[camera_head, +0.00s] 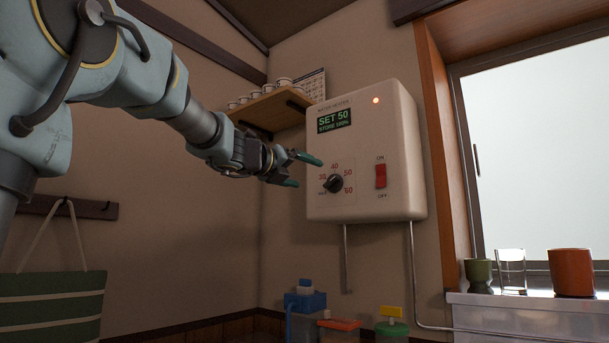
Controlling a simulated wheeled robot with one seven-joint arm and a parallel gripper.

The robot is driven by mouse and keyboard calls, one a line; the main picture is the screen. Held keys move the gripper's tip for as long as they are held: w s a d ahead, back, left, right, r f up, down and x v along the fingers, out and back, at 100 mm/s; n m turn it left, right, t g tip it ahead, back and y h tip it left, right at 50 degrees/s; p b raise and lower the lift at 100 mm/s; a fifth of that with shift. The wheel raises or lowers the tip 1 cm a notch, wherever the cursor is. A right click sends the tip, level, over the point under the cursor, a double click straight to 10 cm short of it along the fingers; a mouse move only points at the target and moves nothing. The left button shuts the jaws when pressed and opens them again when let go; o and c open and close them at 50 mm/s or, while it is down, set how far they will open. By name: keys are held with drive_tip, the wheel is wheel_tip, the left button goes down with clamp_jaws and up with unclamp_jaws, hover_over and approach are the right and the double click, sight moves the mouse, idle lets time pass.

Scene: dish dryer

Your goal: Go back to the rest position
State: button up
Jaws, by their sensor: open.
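My gripper (300,170) is open and empty, with its two green-tipped fingers apart. It is at the end of my arm, which reaches in from the upper left. The fingers point toward the white wall-mounted control box (366,115), close to the left of its dial (334,184). I cannot tell whether they touch the box. The box has a green display (334,119) reading SET 50 and STORE 100%, a lit orange lamp (376,100) and a red switch (381,176) between ON and OFF marks.
A wooden shelf (268,110) with several cups is behind my gripper. A green striped bag (50,306) hangs at the left. Bottles and containers (305,301) stand below the box. A green cup (478,275), a glass (511,269) and an orange cup (571,272) stand by the window.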

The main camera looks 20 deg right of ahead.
drive_tip(key=w+a+f+n+t+y, duration=0.2)
drive_tip(key=w+a+f+n+y, duration=0.3)
drive_tip(key=f+n, duration=0.3)
drive_tip(key=w+a+f+n+t+y, duration=0.2)
drive_tip(key=w+a+f+n, duration=0.2)
drive_tip(key=a+f+n, duration=0.4)
drive_tip(key=s+a+f+n+g+y, duration=0.1)
drive_tip(key=a+f+n+y, duration=0.2)
drive_tip(key=a+f+n, duration=0.35)
drive_tip(key=a+f+n+g+y, duration=0.1)
drive_tip(key=a+f+n+y, duration=0.15)
drive_tip(key=f, duration=0.65)
drive_tip(key=s+a+f+n+g+y, duration=0.35)
drive_tip(key=s+a+f+n, duration=0.5)
drive_tip(key=f, duration=0.45)
drive_tip(key=s+a+f+n+g, duration=0.25)
drive_tip(key=s+f+n, duration=0.2)
drive_tip(key=s, duration=0.35)
drive_tip(key=s+a+f+n+g, duration=0.2)
drive_tip(key=s+f+n+g, duration=0.1)
drive_tip(key=s+f, duration=0.3)
wheel_tip(320, 180, up, 16)
drive_tip(key=p, duration=1.4)
drive_tip(key=shift+s+p, duration=0.2)
drive_tip(key=shift+p, duration=0.2)
